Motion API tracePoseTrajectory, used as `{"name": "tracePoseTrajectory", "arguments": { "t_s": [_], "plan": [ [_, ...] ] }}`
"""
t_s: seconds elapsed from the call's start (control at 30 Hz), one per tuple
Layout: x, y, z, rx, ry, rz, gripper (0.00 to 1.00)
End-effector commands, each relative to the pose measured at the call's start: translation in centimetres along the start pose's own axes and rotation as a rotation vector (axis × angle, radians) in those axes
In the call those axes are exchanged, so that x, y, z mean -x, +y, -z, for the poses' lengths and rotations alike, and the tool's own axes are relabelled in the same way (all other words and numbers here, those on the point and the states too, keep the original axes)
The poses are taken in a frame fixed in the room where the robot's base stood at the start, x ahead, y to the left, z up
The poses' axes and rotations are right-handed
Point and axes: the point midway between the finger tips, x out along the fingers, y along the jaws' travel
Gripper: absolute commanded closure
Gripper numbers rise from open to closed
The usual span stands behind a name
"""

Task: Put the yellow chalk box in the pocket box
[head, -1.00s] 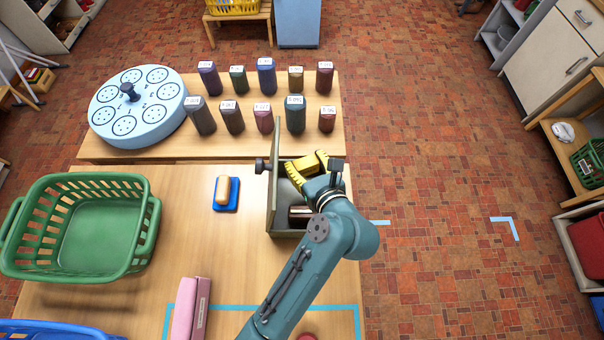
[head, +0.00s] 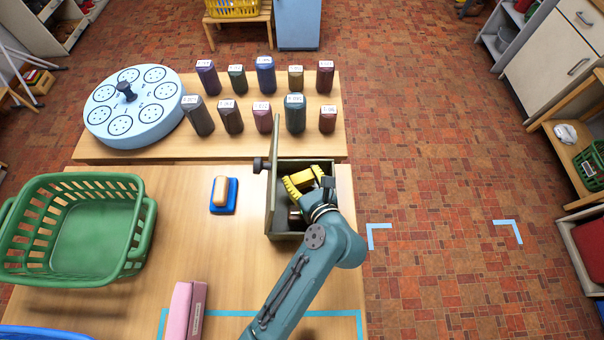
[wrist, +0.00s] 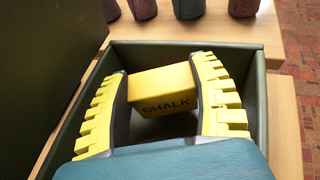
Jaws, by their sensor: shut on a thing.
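The yellow chalk box (wrist: 163,88), marked CHALK, is held between the two yellow toothed fingers of my gripper (wrist: 165,98). In the wrist view it is framed by the walls of the dark green pocket box (wrist: 262,95), at or just above its opening; its exact depth is unclear. In the head view my gripper (head: 308,180) is over the pocket box (head: 285,236), and the chalk box (head: 311,174) shows partly behind the fingers. The pocket box lid stands upright on its left side, with a dark knob (head: 261,165).
A blue-based eraser (head: 224,195) and a green basket (head: 75,182) are to the left. Several labelled dark blocks (head: 295,113) and a round light-blue holder (head: 130,110) stand behind. A pink box (head: 188,310) lies in front. Table between eraser and pocket box is clear.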

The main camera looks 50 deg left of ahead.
Motion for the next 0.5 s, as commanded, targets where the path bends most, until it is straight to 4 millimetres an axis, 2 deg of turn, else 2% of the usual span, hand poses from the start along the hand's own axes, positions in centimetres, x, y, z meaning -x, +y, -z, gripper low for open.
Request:
{"name": "tracePoseTrajectory", "arguments": {
  "t_s": [0.23, 0.27, 0.37, 0.5],
  "plan": [
    [-0.2, 0.0, 0.7, -0.002, 0.003, 0.000, 0.73],
    [-0.2, 0.0, 0.8, -0.003, 0.004, 0.000, 0.31],
    [-0.2, 0.1, 0.9, -0.005, 0.006, -0.001, 0.12],
    [-0.3, 0.1, 1.1, -0.007, 0.009, -0.002, 0.10]
  ]
}}
